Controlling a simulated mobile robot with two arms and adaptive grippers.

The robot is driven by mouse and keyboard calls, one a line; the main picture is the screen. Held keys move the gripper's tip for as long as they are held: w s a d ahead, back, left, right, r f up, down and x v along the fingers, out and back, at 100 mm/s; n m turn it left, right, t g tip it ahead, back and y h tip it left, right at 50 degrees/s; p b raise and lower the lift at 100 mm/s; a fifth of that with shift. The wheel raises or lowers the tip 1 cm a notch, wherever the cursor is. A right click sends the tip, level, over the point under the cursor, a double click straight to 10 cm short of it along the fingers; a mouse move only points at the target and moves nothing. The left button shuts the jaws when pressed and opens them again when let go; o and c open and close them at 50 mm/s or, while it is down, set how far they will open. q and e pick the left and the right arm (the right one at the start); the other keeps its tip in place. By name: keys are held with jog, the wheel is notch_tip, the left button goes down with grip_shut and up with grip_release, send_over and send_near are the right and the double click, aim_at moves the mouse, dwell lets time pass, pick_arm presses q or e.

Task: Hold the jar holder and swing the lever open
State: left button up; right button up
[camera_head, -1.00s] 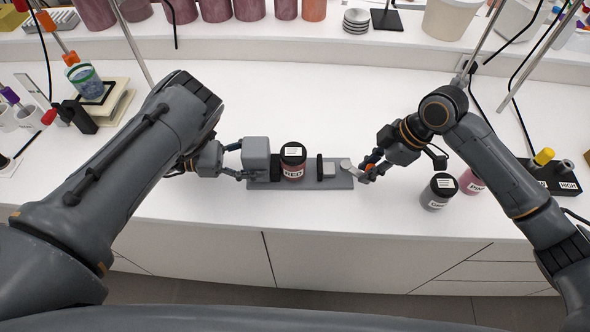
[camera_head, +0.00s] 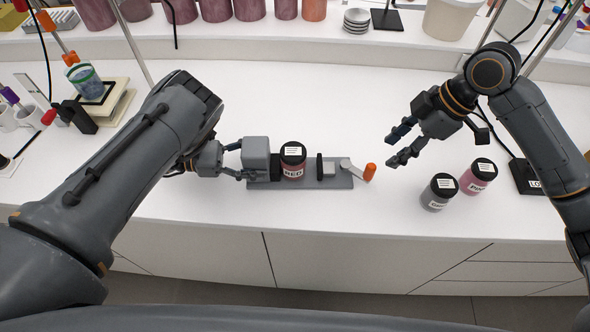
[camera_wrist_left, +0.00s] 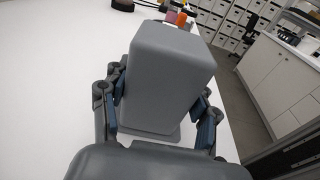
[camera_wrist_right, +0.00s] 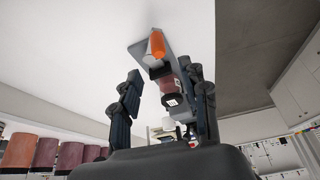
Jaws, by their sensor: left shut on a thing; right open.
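The grey jar holder (camera_head: 333,183) lies on the white bench. A jar labelled RED (camera_head: 292,162) with a black lid stands in it, between a dark pad at its left and a dark upright pad (camera_head: 319,166) at its right. The lever (camera_head: 352,167), grey with an orange tip (camera_head: 370,172), points right at the holder's right end; it also shows in the right wrist view (camera_wrist_right: 157,45). My left gripper (camera_head: 243,161) is shut on the holder's grey block (camera_wrist_left: 168,75). My right gripper (camera_head: 398,146) is open and empty, above and right of the lever, touching nothing.
A grey-labelled jar (camera_head: 438,192) and a pink jar (camera_head: 477,177) stand right of the holder. A black stand (camera_head: 530,176) is beyond them. A scale with a beaker (camera_head: 88,82) is at the left. The bench behind the holder is clear.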

pick_arm(q)
jog(key=shift+f, duration=0.15)
jog(key=o, duration=1.4)
jog(key=shift+o, duration=0.9)
jog(key=shift+w, duration=0.1)
pick_arm(e)
jog(key=shift+v, duration=1.1)
pick_arm(q)
jog(key=a, duration=0.7)
jog(key=shift+s+a+r, duration=0.25)
jog(key=shift+s+r, duration=0.15)
